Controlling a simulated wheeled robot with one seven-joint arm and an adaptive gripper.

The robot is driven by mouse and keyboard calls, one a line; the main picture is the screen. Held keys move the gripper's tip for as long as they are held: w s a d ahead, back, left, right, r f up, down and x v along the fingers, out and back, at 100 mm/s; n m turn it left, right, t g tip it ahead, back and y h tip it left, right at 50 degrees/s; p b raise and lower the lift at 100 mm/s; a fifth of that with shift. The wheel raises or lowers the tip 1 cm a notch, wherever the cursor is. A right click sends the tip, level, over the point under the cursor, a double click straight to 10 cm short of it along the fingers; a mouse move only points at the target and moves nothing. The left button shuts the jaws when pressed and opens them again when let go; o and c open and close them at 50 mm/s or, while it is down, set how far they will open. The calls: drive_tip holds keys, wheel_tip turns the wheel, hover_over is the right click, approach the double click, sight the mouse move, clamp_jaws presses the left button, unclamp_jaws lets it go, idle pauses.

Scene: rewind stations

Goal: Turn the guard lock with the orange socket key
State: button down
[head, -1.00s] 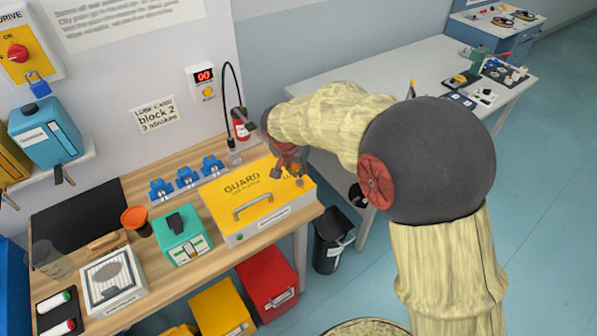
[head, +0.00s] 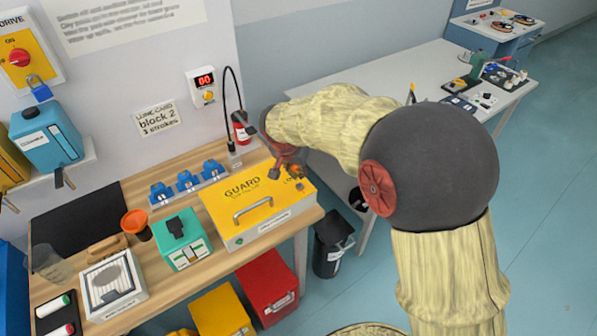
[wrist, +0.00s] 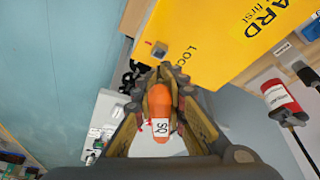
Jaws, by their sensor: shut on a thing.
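My gripper (wrist: 162,78) is shut on the orange socket key (wrist: 158,101), which has a white "SQ" label facing the wrist camera. In the head view my gripper (head: 285,168) is over the back right part of the yellow guard cover (head: 228,212), with a bit of orange showing beside the fingers. The guard lock (wrist: 160,52) is a small grey square stud on the yellow cover, beside the word "LOCK". In the wrist view it lies just beyond the fingertips. The key's working end is hidden, and I see no contact with the stud.
A green box (head: 182,245) and an orange-topped cup (head: 135,222) stand left of the cover. Blue clamps (head: 187,180) and a red bottle (head: 241,127) are behind it. A black bin (head: 330,245) stands on the floor to the right. A white table (head: 420,80) is beyond my arm.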

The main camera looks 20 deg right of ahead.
drive_tip(key=shift+r+p, duration=1.25)
drive_tip(key=shift+r, duration=1.25)
